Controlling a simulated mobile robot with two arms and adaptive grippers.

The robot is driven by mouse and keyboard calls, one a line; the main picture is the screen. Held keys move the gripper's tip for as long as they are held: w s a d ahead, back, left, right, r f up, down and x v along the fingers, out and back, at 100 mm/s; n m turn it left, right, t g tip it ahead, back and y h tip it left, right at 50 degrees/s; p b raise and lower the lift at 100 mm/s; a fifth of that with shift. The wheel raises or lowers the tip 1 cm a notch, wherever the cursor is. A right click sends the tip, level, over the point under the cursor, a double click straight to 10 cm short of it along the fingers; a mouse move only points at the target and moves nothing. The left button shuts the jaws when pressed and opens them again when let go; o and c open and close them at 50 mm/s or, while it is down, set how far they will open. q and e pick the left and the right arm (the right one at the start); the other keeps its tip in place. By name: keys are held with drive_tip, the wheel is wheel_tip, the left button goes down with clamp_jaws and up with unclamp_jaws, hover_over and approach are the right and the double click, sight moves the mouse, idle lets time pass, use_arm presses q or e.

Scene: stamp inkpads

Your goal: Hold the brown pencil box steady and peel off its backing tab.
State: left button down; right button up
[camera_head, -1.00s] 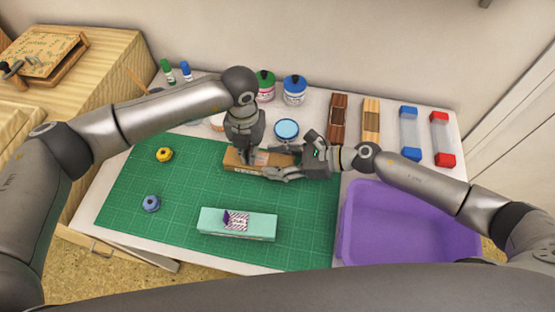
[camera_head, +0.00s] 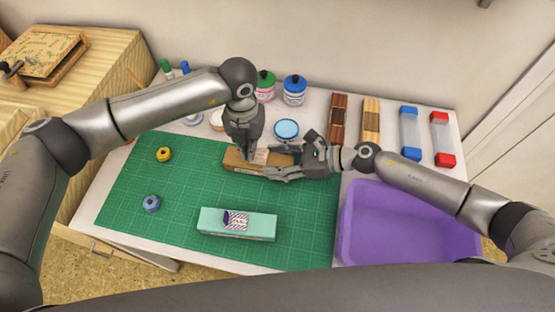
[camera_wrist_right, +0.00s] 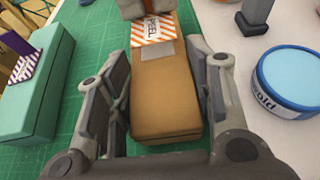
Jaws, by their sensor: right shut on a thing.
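The brown pencil box (camera_head: 237,162) lies at the back of the green mat. In the right wrist view the box (camera_wrist_right: 166,100) runs between the fingers of my right gripper (camera_wrist_right: 165,108), which is shut on its sides. An orange-striped label reading "PEEL" (camera_wrist_right: 153,30) and a small grey patch (camera_wrist_right: 158,51) show on its top. My left gripper (camera_head: 245,150) points down at the box from above, close to the label end. Its fingertips are partly hidden, so I cannot tell whether they touch the label or are open. My right gripper (camera_head: 283,160) comes in from the right.
A teal box (camera_head: 237,225) with a purple tab lies in front on the green mat (camera_head: 180,190). Yellow (camera_head: 164,154) and blue (camera_head: 151,203) small items sit left. A purple bin (camera_head: 410,225) stands right. A blue-lidded tin (camera_head: 286,130) is close behind the grippers.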

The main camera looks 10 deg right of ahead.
use_arm(q)
drive_tip(key=shift+r, duration=1.6)
use_arm(e)
drive_tip(key=o, duration=1.1)
drive_tip(key=v, duration=1.1)
drive_tip(key=shift+d+r, duration=0.1)
drive_tip(key=shift+d, duration=0.15)
drive_tip(key=shift+s+d+r, duration=0.15)
drive_tip(key=shift+d, duration=0.1)
